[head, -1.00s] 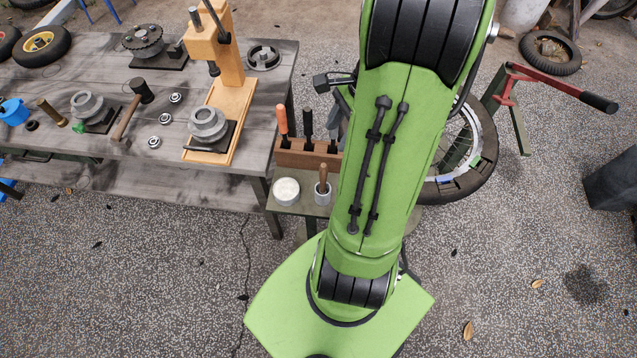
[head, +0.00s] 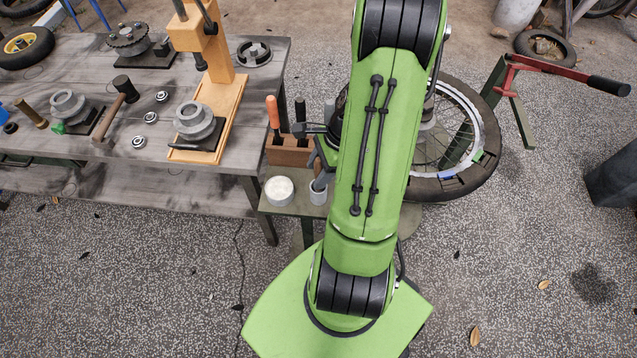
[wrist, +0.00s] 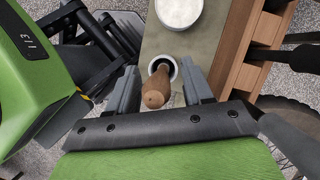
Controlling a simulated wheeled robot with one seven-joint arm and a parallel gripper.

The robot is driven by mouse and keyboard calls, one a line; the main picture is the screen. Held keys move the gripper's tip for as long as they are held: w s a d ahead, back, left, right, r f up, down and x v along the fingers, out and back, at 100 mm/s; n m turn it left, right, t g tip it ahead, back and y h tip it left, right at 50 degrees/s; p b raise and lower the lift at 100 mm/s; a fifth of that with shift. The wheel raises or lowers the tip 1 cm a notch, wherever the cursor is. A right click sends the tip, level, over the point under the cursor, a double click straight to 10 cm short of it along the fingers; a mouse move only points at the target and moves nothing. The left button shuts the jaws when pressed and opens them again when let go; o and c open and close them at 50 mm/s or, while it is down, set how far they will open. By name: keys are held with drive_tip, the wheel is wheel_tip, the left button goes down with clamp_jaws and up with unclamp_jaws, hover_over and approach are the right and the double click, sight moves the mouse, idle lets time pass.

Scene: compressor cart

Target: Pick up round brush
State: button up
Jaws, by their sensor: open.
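The round brush (wrist: 157,88) shows as a brown wooden handle standing in a small light cup (wrist: 163,66); its bristle end is hidden inside the cup. The cup (head: 318,193) also shows in the head view, on a small side table, with the handle mostly hidden behind my gripper. My gripper (wrist: 159,70) is open in the wrist view, with one finger on each side of the handle and a gap on both sides. It does not hold the brush.
A white round tub (head: 279,190) stands left of the cup on the small side table (head: 300,209). Behind them is a wooden rack (head: 286,152) with upright tool handles. The grey workbench (head: 110,175) is to the left, and a wheel (head: 484,165) is to the right.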

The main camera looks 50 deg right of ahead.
clamp_jaws()
idle(0.3)
